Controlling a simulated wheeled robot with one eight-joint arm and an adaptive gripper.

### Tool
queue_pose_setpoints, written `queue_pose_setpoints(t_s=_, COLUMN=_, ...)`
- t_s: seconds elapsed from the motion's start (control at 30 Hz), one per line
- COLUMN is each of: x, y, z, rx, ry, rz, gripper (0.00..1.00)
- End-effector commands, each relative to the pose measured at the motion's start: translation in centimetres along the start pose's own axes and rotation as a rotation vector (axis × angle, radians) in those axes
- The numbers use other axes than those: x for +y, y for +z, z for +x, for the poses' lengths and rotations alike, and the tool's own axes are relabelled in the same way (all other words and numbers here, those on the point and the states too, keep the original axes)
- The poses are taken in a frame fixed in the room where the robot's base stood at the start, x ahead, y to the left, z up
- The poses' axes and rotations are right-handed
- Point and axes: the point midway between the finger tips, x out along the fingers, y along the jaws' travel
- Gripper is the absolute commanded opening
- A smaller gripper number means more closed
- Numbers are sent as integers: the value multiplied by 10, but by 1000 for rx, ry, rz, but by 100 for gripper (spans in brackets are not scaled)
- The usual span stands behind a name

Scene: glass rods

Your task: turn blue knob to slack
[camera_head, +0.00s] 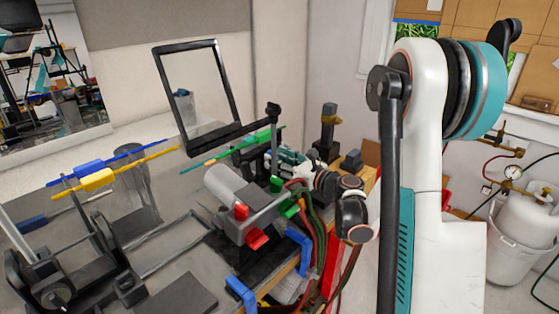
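A grey cylindrical torch (232,190) stands on the bench with red and green knobs at its near end. Two angular blue pieces show at the bench's front edge, an upper blue piece (300,249) and a lower blue piece (240,292). I cannot tell which of them is the blue knob. My gripper (284,156) is small in view, behind the torch and next to a black post, above and well apart from both blue pieces. My wrist and the post partly hide its fingers, and I cannot tell whether they are open or shut.
Red knobs (256,239) and green knobs (289,209) sit close together on the torch. Red and green hoses (318,225) hang beside them. A black-framed glass shield (201,96) stands behind. Blue, yellow and green rods (107,165) cross the bench's back. A white gas cylinder (520,210) stands at right.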

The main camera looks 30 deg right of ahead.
Motion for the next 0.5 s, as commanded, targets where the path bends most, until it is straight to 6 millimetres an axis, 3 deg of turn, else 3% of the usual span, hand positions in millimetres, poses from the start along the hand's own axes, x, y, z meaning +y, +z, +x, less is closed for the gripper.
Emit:
queue_pose_setpoints(t_s=0.03, x=0, y=0, z=0, rx=0, ry=0, rz=0, gripper=29)
queue_pose_setpoints(t_s=0.13, x=0, y=0, z=0, rx=0, ry=0, rz=0, gripper=6)
queue_pose_setpoints(t_s=0.17, x=0, y=0, z=0, rx=0, ry=0, rz=0, gripper=3)
queue_pose_setpoints(t_s=0.5, x=0, y=0, z=0, rx=0, ry=0, rz=-26, gripper=3)
